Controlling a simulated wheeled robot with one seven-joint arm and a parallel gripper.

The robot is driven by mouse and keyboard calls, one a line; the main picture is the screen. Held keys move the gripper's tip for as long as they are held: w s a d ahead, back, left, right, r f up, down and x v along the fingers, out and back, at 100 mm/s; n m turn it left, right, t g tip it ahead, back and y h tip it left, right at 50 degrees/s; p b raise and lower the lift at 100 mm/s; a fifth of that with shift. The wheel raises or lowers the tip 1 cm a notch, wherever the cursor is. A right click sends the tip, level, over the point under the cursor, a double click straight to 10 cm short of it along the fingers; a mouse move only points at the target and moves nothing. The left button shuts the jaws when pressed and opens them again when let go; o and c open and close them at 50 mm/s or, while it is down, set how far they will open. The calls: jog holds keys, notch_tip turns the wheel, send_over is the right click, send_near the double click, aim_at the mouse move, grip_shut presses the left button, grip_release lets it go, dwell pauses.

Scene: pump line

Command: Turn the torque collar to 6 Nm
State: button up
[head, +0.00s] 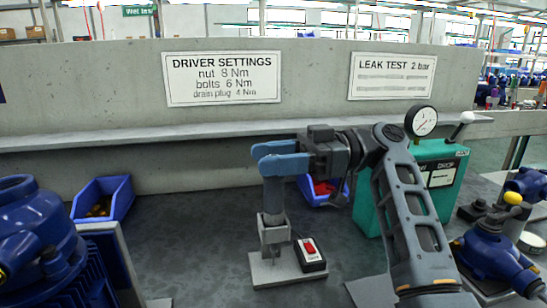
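A grey upright driver (272,197) stands in a metal holder on a flat plate (275,272) near the middle of the bench. My gripper (268,155), with two blue fingers pointing left, is at the driver's upper end. A narrow gap shows between the fingers, but I cannot tell whether they touch the driver. The torque collar and any scale on it cannot be made out; the fingers cover the driver's top. A wall sign (222,78) reads nut 8 Nm, bolts 6 Nm, drain plug 4 Nm.
A box with a red switch (310,254) sits right of the holder. Blue bins (117,196) stand at the back. A green leak tester (448,152) with a gauge stands behind my arm. Blue pumps (35,235) flank the bench; its left middle is clear.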

jog(key=v, duration=0.7)
jog(key=shift+w+d, duration=0.1)
jog(key=shift+d, duration=0.3)
